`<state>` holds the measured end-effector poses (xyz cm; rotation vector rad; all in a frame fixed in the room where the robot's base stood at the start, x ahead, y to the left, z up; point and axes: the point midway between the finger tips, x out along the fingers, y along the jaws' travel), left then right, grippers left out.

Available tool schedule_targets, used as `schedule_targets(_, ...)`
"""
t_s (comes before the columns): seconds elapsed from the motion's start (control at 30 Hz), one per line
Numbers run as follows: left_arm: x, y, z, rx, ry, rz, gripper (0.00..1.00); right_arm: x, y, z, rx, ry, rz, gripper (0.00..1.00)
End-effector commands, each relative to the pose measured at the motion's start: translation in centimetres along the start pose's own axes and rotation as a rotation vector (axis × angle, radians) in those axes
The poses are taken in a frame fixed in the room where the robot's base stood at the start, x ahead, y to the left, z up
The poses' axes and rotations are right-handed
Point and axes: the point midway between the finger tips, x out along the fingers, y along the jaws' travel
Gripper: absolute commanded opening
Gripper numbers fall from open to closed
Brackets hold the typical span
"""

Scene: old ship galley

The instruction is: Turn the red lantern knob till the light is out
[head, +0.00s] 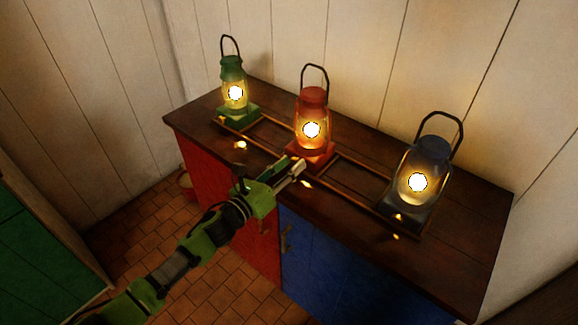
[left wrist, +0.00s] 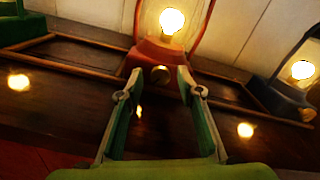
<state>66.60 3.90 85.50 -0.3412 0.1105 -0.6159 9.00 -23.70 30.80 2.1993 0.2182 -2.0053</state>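The red lantern (head: 313,98) stands on the wooden cabinet top, in the middle of three lanterns, and its bulb is lit. My left gripper (head: 300,168) reaches in from the left, at the front of the red lantern's base. In the left wrist view, the two fingers of the left gripper (left wrist: 159,72) are spread apart. The small round brass knob (left wrist: 160,75) on the red lantern's base (left wrist: 150,52) shows between the fingertips, with a gap on each side. I cannot tell how deep the knob sits between them. My right gripper is in neither view.
A lit green lantern (head: 233,70) stands to the left and a lit dark blue lantern (head: 432,155) to the right. Low wooden rails (head: 350,199) run along the cabinet top (head: 462,235). A plank wall (head: 350,35) rises close behind.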

Motion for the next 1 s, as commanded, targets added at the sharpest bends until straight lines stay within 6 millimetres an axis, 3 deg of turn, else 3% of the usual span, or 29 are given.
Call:
schedule_targets(0.3,-0.1,0.0,0.0,0.001,0.0,0.0,0.36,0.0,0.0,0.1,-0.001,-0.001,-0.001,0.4)
schedule_targets(0.43,-1.0,0.1,-0.1,0.001,0.002,0.001,0.36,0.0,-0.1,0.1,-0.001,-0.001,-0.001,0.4)
schedule_targets(0.8,-8.4,0.0,-0.2,0.0,0.003,0.001,0.36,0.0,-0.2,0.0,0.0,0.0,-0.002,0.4)
schedule_targets(1.0,-11.2,0.0,-0.1,0.0,0.001,0.0,0.36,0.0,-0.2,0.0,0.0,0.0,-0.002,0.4)
